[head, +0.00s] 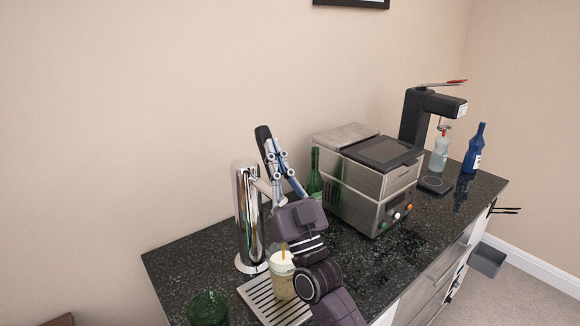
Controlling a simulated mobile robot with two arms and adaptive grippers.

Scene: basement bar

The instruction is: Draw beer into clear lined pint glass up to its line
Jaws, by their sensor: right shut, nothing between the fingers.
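The pint glass (284,284) stands upright on the drip tray (262,303), partly hidden behind my right arm. It holds amber beer with pale foam near its top. A thin yellowish streak shows just above the foam. The glass's line cannot be made out. The chrome beer tap column (247,215) stands at the left behind the glass, and its black handle (263,142) points up. My right gripper (275,160) is shut and empty, its fingers pointing up beside the handle; whether they touch it is unclear. The spout is mostly hidden. My left gripper is out of view.
A green glass (208,308) stands at the counter's front left. A green bottle (315,172) and a steel machine (372,180) are right of the tap. Farther right are a black dispenser stand (415,120), a clear bottle (439,153) and a blue bottle (475,150).

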